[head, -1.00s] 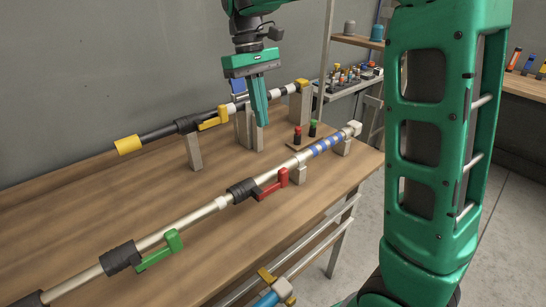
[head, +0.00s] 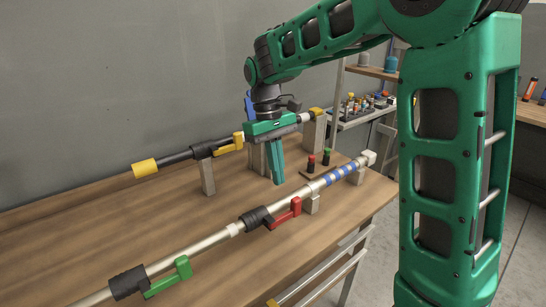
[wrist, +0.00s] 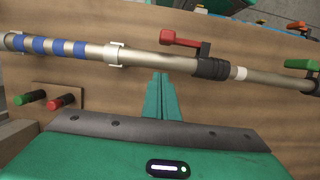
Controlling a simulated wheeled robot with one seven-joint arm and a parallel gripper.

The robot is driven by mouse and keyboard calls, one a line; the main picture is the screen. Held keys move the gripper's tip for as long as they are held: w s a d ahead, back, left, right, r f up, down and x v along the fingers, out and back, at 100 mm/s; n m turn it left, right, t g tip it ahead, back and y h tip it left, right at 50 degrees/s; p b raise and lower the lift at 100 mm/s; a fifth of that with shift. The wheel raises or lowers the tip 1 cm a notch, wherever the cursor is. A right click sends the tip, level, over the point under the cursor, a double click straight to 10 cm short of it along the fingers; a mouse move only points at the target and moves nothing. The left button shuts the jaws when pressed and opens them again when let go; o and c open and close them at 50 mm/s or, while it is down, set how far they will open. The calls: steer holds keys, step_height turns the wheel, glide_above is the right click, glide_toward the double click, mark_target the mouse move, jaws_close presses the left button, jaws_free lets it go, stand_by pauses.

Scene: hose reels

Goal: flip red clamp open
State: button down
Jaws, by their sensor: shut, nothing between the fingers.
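The red clamp (head: 284,214) is a lever on a black collar (head: 257,218) around a long silver pole that lies along the table on supports. In the wrist view the red clamp (wrist: 180,42) lies along the far side of the pole, up and right of my fingertips. My gripper (head: 277,182) points down over the table behind the pole, fingers together and empty. In the wrist view my gripper (wrist: 157,78) has its tips just short of the pole, left of the black collar. Whether the tips touch the table is unclear.
A green clamp (head: 168,278) sits further along the same pole. A small block with red and green knobs (head: 318,160) is right of my gripper. The wooden table (head: 150,215) is bare between the poles.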

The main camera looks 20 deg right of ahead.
steer(key=s+f, duration=0.1)
steer(key=s+d, duration=0.1)
steer(key=s, duration=0.1)
steer(key=shift+f, duration=0.35)
steer(key=shift+s+d, duration=0.2)
steer(key=shift+s, duration=0.4)
steer(key=shift+s+d+m, duration=0.15)
steer(key=shift+s+m, duration=0.05)
steer(key=shift+m, duration=0.1)
